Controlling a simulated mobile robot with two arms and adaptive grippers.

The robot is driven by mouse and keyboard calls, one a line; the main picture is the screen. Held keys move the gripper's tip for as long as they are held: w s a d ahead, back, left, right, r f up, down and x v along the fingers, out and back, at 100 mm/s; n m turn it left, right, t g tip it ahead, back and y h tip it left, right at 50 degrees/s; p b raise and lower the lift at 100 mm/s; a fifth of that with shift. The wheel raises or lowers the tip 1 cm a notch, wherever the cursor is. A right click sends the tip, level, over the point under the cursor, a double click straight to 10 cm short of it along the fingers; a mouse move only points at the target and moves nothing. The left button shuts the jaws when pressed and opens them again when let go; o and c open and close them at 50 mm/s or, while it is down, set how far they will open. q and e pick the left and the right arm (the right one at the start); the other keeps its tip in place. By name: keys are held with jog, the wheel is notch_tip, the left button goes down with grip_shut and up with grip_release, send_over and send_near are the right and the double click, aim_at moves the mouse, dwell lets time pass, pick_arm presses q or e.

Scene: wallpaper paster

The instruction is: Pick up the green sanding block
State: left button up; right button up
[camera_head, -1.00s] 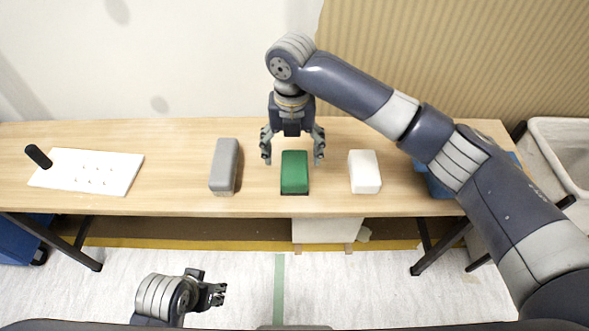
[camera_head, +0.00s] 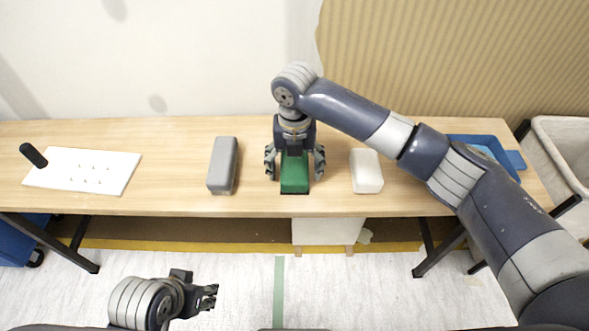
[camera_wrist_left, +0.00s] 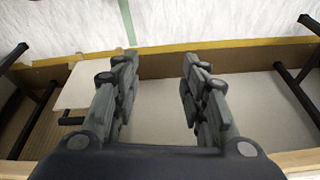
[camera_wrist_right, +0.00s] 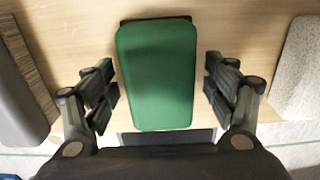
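The green sanding block (camera_head: 295,178) lies on the wooden table, between a grey block and a white block. My right gripper (camera_head: 295,172) is lowered over it from above, with one finger on each side. In the right wrist view the green block (camera_wrist_right: 157,72) sits between the open fingers of the right gripper (camera_wrist_right: 160,90), with a gap on both sides. My left gripper (camera_head: 212,297) is empty and away from the table, low in the head view. The left wrist view shows the left gripper's fingers (camera_wrist_left: 160,85) apart with nothing between them.
The grey block (camera_head: 223,165) is left of the green one and the white block (camera_head: 366,171) is right. A white spiked board with a black handle (camera_head: 85,171) lies at the table's left. A blue tray (camera_head: 511,160) is at the right end, partly behind my right arm.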

aim_at(294, 164)
jog(key=c, duration=1.1)
notch_tip(294, 164, up, 3)
jog(key=shift+r+p, duration=0.15)
jog(key=shift+p, duration=0.35)
notch_tip(294, 164, up, 5)
jog(key=shift+r+p, duration=0.15)
jog(key=shift+p, duration=0.45)
pick_arm(q)
jog(key=x, duration=0.6)
jog(key=shift+s, duration=0.2)
pick_arm(e)
jog(key=shift+r, duration=0.75)
pick_arm(q)
jog(key=shift+d, duration=0.15)
pick_arm(e)
jog(key=o, duration=0.5)
jog(key=c, duration=0.3)
